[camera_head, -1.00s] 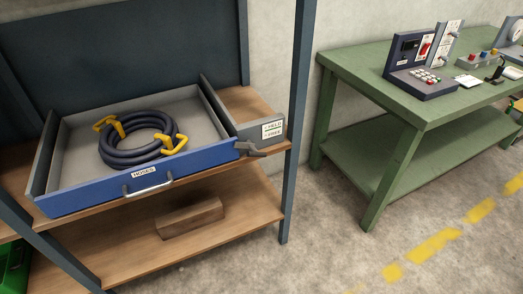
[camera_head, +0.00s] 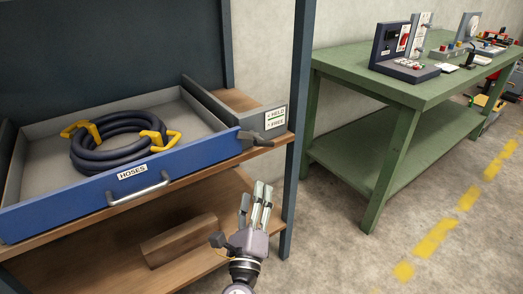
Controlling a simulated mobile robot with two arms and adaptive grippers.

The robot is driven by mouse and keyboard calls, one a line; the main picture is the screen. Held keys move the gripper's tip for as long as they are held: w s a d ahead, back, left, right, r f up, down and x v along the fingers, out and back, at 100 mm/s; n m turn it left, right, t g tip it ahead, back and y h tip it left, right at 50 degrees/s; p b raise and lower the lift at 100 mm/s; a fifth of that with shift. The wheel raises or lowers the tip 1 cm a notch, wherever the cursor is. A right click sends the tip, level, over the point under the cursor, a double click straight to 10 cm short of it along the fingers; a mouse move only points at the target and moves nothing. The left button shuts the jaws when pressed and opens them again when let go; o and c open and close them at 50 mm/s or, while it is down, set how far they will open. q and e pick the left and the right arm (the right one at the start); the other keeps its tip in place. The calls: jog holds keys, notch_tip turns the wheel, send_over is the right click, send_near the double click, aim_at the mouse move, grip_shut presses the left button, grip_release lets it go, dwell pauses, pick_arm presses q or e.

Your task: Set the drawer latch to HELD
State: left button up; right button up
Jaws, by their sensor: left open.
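The drawer latch (camera_head: 256,139) is a dark grey lever at the right front corner of the blue-fronted HOSES drawer (camera_head: 80,194). It points right and slightly down, below a white label (camera_head: 276,118) reading HELD above FREE. The drawer holds a coiled dark hose (camera_head: 110,150) with yellow clips. My left gripper (camera_head: 256,194) is open and empty, below and in front of the latch, its fingers pointing up and apart from it. My right gripper is not in view.
The shelf's blue upright post (camera_head: 296,130) stands just right of the latch. A wooden block (camera_head: 180,240) lies on the lower shelf (camera_head: 115,262). A green workbench (camera_head: 345,65) with devices stands to the right. The floor between is clear.

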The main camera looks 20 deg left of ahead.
aim_at(260, 144)
pick_arm(q)
jog(key=x, duration=1.6)
jog(key=shift+f, duration=0.2)
jog(key=shift+w+r, duration=0.15)
jog(key=shift+w, duration=0.3)
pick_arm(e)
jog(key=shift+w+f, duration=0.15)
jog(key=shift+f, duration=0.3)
pick_arm(q)
jog(key=shift+c, duration=0.4)
jog(key=shift+r, duration=0.1)
jog(key=c, duration=0.9)
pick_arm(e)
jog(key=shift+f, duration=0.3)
